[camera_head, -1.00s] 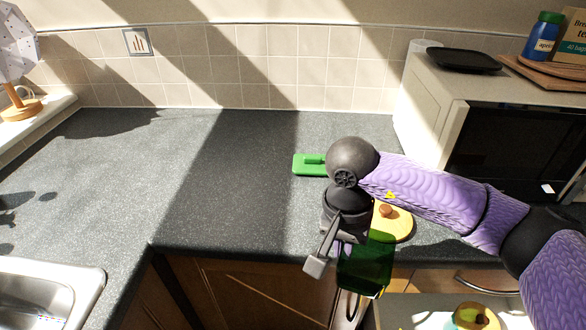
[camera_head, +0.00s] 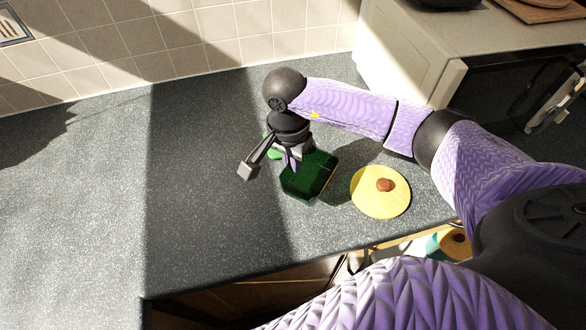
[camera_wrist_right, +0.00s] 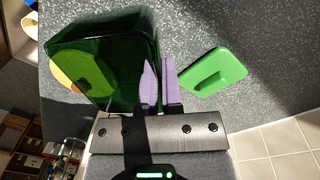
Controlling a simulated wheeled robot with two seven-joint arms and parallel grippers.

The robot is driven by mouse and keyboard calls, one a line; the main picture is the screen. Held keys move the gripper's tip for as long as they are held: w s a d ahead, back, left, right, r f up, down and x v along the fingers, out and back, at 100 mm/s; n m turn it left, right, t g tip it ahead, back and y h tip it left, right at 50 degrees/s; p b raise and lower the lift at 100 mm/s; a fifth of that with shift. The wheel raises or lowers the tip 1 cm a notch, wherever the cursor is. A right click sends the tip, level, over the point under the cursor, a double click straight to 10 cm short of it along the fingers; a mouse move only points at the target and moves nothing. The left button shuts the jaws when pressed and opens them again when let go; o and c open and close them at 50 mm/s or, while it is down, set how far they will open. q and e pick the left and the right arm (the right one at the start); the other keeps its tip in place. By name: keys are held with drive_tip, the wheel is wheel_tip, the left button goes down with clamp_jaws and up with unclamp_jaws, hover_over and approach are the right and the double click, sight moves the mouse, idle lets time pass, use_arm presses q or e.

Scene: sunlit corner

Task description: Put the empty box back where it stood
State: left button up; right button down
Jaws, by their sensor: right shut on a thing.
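The box (camera_head: 310,178) is dark green and see-through, and it is over the worktop near its front edge. My right gripper (camera_head: 292,160) is shut on one wall of it. The box also shows in the right wrist view (camera_wrist_right: 115,40), with the gripper's purple fingers (camera_wrist_right: 158,82) at its side wall. I see nothing lying in it; a yellow-green shape shows through its wall. I cannot tell whether its base touches the worktop. A flat green lid with a grip (camera_wrist_right: 212,82) lies beside the fingers, mostly hidden in the head view. My left gripper is out of view.
A round yellow lid with a brown knob (camera_head: 381,192) lies on the worktop (camera_head: 200,190) right of the box. A microwave (camera_head: 410,70) stands behind at the right. The worktop left of the box is clear. An open drawer area shows below the front edge.

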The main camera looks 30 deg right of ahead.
sight(292, 179)
wheel_tip(292, 179, down, 6)
drive_tip(key=shift+s+b, duration=0.1)
drive_tip(key=shift+b, duration=0.3)
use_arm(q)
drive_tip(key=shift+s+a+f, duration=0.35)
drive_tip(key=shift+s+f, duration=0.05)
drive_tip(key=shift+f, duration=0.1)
use_arm(e)
drive_tip(key=shift+f, duration=0.2)
drive_tip(key=c, duration=0.8)
unclamp_jaws()
drive_tip(key=shift+r, duration=0.1)
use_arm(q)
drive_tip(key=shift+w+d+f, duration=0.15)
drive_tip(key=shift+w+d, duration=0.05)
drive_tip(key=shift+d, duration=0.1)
